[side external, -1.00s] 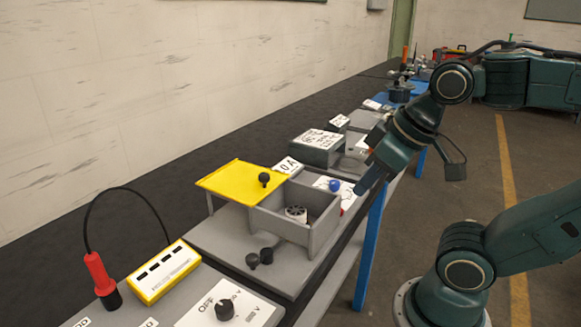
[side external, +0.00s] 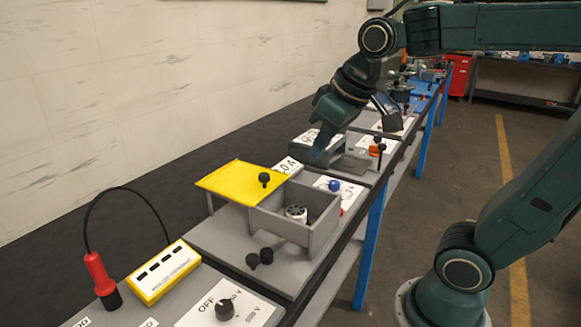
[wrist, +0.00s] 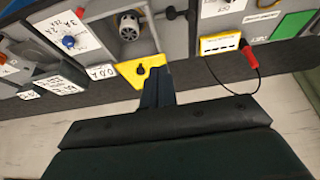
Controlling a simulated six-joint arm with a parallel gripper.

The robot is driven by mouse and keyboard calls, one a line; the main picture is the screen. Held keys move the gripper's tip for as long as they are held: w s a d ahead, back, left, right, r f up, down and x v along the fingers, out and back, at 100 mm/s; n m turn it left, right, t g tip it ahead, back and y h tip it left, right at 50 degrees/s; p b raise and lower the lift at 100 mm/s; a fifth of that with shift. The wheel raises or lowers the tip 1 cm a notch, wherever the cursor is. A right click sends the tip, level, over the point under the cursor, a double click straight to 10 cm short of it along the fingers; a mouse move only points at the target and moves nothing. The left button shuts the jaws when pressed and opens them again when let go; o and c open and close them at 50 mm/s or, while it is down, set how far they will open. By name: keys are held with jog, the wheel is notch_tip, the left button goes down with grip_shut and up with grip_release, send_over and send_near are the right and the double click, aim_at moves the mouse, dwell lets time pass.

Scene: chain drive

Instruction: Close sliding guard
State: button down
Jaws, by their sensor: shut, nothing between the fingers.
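The sliding guard, a yellow plate (side external: 235,182) with a black knob (side external: 264,179), sits to the left of the open grey box (side external: 325,222). The box's inside is uncovered and shows a pale round sprocket-like part (side external: 296,213). In the wrist view, the yellow guard (wrist: 128,70) and its knob (wrist: 140,70) show just left of my fingertips, which cover part of the plate. My gripper (side external: 314,157) is shut and empty. It is in the air beyond the box, up and right of the knob in the side view. It also shows in the wrist view (wrist: 157,72).
A blue knob (side external: 334,186) on a white panel stands right of the box. A yellow meter (side external: 163,271) with a red cabled probe (side external: 101,273) is at the near left. A grey block with a label lies behind my gripper.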

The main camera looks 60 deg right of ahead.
jog(key=w+d, duration=0.4)
jog(key=w, duration=0.9)
jog(key=g, duration=0.1)
send_over(258, 185)
notch_tip(258, 185, down, 5)
jog(key=shift+w+r, duration=0.15)
jog(key=shift+w, duration=0.3)
jog(key=x, duration=0.6)
jog(key=s+x, duration=0.1)
jog(key=x, duration=0.2)
jog(key=shift+w+f, duration=0.15)
jog(key=shift+f, duration=0.3)
jog(key=shift+s, duration=1.6)
